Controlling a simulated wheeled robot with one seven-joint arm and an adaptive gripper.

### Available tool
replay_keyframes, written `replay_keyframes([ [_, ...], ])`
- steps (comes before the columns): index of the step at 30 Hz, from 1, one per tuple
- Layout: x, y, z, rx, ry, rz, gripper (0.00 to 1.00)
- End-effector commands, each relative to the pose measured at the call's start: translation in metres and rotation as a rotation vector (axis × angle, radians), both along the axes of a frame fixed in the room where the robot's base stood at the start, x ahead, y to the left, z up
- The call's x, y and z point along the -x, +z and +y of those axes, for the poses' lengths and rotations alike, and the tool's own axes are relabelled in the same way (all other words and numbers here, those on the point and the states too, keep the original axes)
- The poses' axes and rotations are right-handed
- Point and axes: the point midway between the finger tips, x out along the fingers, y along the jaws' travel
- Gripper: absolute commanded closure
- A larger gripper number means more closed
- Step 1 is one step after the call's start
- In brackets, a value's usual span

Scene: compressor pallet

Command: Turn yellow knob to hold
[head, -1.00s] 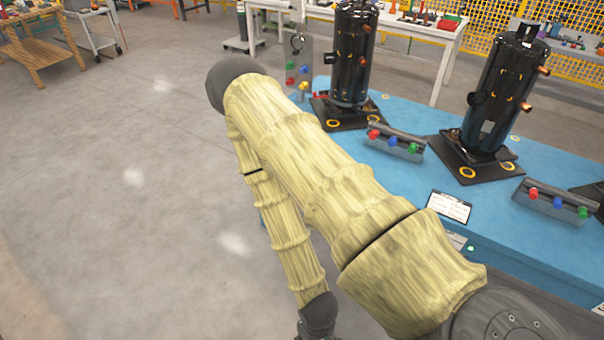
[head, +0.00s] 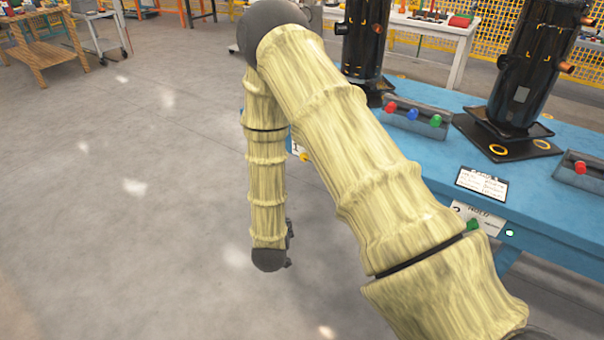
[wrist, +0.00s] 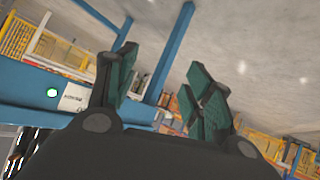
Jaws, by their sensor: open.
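A small yellow knob (head: 304,156) shows in the head view beside a white label marked 1, at the left front edge of the blue table, partly hidden behind my arm. Its setting is too small to read. A white label with what looks like HOLD (head: 480,215) is on the table's front at right, with a green piece beside it. My gripper (wrist: 162,65) shows in the wrist view with its two green-padded fingers apart and nothing between them. In the head view it is mostly hidden at the end of my forearm, low and left of the table. The yellow knob is not identifiable in the wrist view.
The blue table (head: 560,205) bears black compressors (head: 535,65) and grey boxes with coloured buttons (head: 412,115). A lit green lamp (head: 509,233) is on its front; it looks to show in the wrist view too. Open concrete floor lies left of my arm.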

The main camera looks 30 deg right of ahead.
Motion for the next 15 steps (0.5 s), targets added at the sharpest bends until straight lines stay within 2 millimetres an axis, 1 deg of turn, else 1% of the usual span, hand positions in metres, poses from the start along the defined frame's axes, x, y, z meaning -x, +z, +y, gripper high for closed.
replay_keyframes([
  [1, -0.016, -0.008, -0.006, 0.020, -0.027, -0.046, 0.48],
  [6, -0.056, 0.007, -0.027, 0.094, -0.125, -0.175, 0.48],
  [9, -0.076, 0.017, -0.038, 0.136, -0.187, -0.245, 0.48],
  [15, -0.104, 0.039, -0.061, 0.216, -0.324, -0.369, 0.48],
])
